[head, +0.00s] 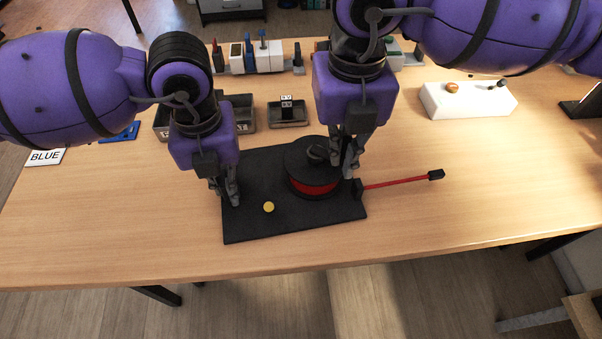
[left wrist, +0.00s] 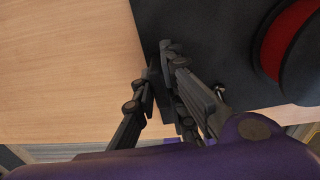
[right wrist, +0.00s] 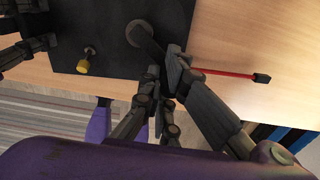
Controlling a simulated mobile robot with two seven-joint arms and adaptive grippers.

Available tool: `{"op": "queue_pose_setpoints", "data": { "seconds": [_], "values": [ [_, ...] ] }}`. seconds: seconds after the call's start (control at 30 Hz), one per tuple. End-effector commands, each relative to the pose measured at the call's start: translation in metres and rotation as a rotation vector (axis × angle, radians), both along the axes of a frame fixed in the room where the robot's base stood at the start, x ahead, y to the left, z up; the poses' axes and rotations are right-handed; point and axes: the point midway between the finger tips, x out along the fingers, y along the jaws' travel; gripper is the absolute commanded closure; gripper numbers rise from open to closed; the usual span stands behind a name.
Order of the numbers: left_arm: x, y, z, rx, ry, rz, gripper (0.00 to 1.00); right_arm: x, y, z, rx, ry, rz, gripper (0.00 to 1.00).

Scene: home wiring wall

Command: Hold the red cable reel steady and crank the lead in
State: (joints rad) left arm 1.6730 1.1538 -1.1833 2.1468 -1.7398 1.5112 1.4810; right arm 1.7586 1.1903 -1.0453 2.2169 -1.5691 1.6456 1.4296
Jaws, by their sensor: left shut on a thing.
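The cable reel (head: 303,183), a black drum with red cable wound in it, stands on a black base plate (head: 262,228). My left gripper (head: 232,200) is shut on the plate's left edge; in the left wrist view the plate (left wrist: 205,22) runs between its fingers (left wrist: 163,75). My right gripper (head: 347,172) is at the reel's right side, fingers down. In the right wrist view a dark crank arm runs from the round hub (right wrist: 139,33) to its fingers (right wrist: 168,75), which hide any handle. Their grip is unclear. The red lead (head: 395,183) extends right to a black end (head: 436,175).
A yellow knob (head: 268,207) stands on the plate near its front. Grey bins (head: 243,112), a small tray (head: 288,117), a BLUE card (head: 45,157) and a white box with knobs (head: 468,102) lie farther back. The table's front right is clear.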

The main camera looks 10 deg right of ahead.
Motion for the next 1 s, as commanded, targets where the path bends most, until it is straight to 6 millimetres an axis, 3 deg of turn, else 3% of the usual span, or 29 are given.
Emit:
{"op": "queue_pose_setpoints", "data": {
  "seconds": [0.2, 1.0],
  "values": [
    [0.001, 0.0, 0.0, 0.0, -0.002, 0.003, 1.0, -0.01, 0.009, -0.001, 0.002, 0.003, 0.003, 1.0],
    [0.001, 0.0, 0.0, -0.001, -0.001, 0.002, 1.0, -0.02, 0.024, 0.0, 0.002, 0.001, 0.001, 1.0]
  ]
}}
